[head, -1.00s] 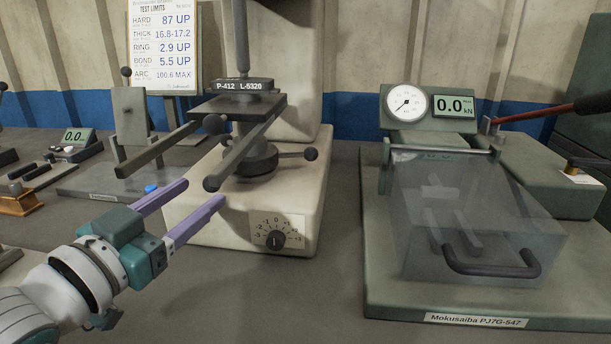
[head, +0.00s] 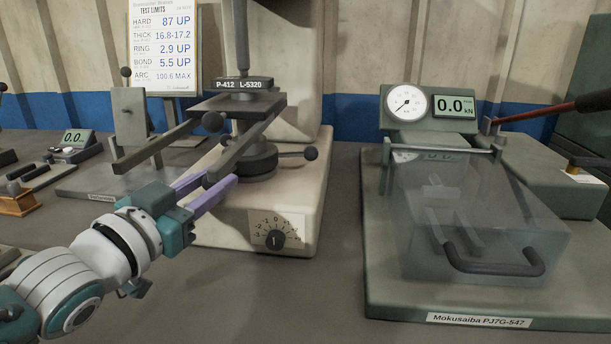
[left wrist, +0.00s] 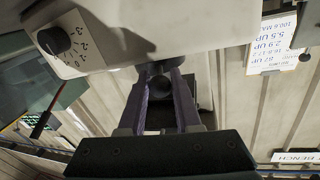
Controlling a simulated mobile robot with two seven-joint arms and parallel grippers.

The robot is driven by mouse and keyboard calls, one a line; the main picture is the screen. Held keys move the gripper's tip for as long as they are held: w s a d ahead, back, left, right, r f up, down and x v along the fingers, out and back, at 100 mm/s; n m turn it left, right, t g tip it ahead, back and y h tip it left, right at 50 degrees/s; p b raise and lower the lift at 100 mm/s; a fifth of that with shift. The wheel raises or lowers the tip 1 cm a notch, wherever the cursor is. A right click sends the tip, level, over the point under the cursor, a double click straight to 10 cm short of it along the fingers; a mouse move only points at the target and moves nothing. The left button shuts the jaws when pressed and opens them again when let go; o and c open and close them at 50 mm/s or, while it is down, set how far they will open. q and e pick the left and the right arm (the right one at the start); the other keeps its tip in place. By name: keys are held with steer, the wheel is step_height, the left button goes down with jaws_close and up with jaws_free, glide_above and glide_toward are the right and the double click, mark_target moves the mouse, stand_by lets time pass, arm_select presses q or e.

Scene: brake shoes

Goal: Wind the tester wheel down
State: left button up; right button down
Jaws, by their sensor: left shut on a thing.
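The tester (head: 295,190) is a cream machine with a dark round wheel (head: 258,163) low on its column. One spoke of the wheel ends in a black ball knob (head: 310,153) on the right. My left gripper (head: 221,180) reaches in from the left, at the wheel's near left side. Its purple fingers are shut on a dark ball knob, which shows between them in the left wrist view (left wrist: 160,85). In the head view the fingers and a dark bar largely hide that knob. My right gripper is not in view.
A dark bar (head: 245,140) and platform (head: 237,104) hang just above my left fingers. A dial (head: 275,236) is on the tester's front. A green machine with a clear guard (head: 480,215) stands to the right. Bare bench lies in front.

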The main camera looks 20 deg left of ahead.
arm_select(q)
jaws_close()
stand_by(0.8)
